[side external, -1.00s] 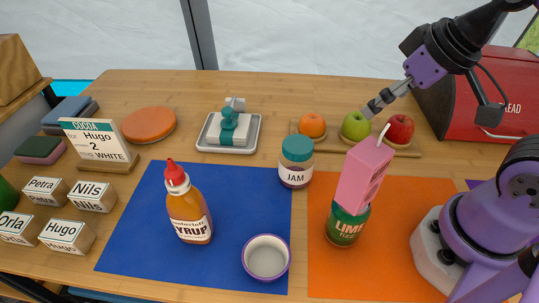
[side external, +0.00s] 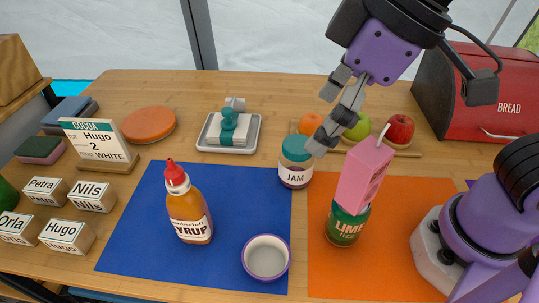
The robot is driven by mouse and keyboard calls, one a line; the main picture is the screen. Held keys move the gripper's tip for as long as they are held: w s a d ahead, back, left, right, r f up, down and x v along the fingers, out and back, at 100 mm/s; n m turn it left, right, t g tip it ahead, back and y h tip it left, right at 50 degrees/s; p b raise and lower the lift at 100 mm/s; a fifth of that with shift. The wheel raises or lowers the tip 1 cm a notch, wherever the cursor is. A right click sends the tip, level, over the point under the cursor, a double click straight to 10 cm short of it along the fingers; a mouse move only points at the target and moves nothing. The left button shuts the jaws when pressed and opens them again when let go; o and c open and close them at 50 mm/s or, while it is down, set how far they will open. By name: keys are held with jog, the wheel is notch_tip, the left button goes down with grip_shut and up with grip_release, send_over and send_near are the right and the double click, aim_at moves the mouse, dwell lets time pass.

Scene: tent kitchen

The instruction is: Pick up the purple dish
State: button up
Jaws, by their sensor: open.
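The purple dish (side external: 287,257) is a small round bowl with a purple rim and a pale inside. It stands upright near the front right corner of the blue mat (side external: 140,243) and looks empty. My gripper (side external: 322,118) is open and empty, up and to the right of the dish. Its fingers point down and left, and one finger overlaps the edge of the jam jar in the picture. I cannot tell whether it touches the jar.
The jam jar (side external: 295,163) stands behind the dish. A pink carton (side external: 362,177) sits tilted on a green lime can (side external: 345,225) on the orange mat (side external: 395,268). A syrup bottle (side external: 188,210) stands left. Fruit sits on a board (side external: 408,153) behind. Blue mat around the dish is clear.

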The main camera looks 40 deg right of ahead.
jog(key=s+a+n, duration=0.2)
jog(key=s+a, duration=0.1)
jog(key=a, duration=0.1)
send_near(261, 262)
jog(key=shift+w+a+f+g, duration=0.1)
jog(key=shift+w+f+g, duration=0.2)
jog(key=shift+f+g, duration=0.15)
jog(key=shift+x, duration=3)
jog(key=shift+w+r, duration=0.1)
jog(key=shift+w, duration=0.05)
jog(key=c, duration=0.9)
